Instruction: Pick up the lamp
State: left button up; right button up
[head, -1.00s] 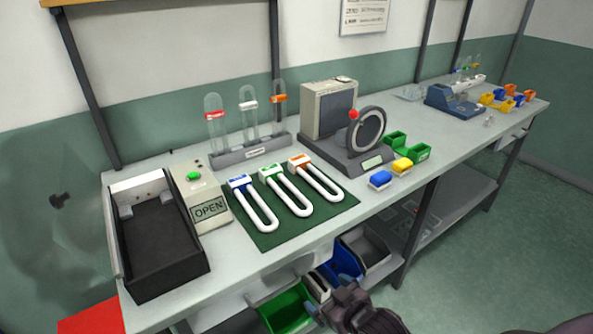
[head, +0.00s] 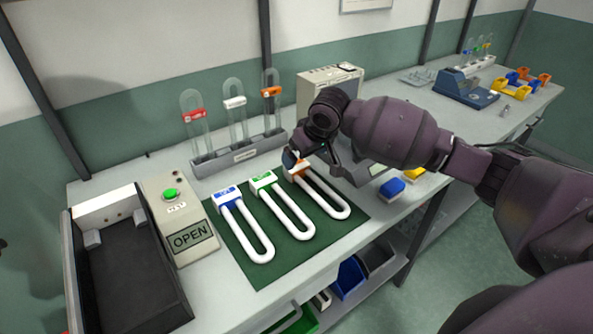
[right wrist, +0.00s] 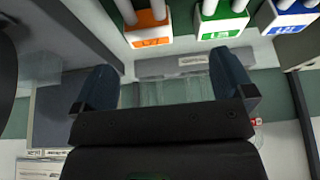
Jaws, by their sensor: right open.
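Three white U-shaped lamps lie flat side by side on a green mat (head: 229,255): one with a blue-marked base (head: 229,194), one with a green-marked base (head: 264,181), and one with an orange-marked base, whose tube (head: 331,202) shows. My right gripper (head: 298,158) hangs over the orange-marked base and partly hides it. In the right wrist view my gripper (right wrist: 163,85) is open and empty, and the orange base (right wrist: 150,35), green base (right wrist: 222,28) and blue base (right wrist: 292,20) lie beyond its fingertips. My left gripper is out of view.
A grey rack (head: 243,155) with clear tubes stands behind the mat. A box with a green button and an OPEN sign (head: 190,236) and a black tray (head: 127,275) are at the left. A beige device (head: 320,82) stands behind my right arm; a blue block (head: 392,188) sits right.

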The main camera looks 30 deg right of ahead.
aim_at(301, 168)
jog(key=f, duration=0.1)
jog(key=w+f, duration=0.1)
jog(key=w+f+b, duration=0.1)
jog(key=shift+w+d+f, duration=0.1)
jog(key=shift+d+f, duration=0.2)
jog(key=x, duration=0.3)
jog(key=b+x, duration=0.1)
jog(key=x, duration=0.1)
jog(key=shift+d, duration=0.4)
jog(key=shift+w+f, duration=0.15)
jog(key=shift+f, duration=0.2)
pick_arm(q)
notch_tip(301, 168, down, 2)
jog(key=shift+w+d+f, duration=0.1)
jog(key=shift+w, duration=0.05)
pick_arm(e)
jog(key=shift+c, duration=0.5)
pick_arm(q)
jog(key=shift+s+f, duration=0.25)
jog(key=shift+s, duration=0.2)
pick_arm(e)
jog(key=c, duration=1)
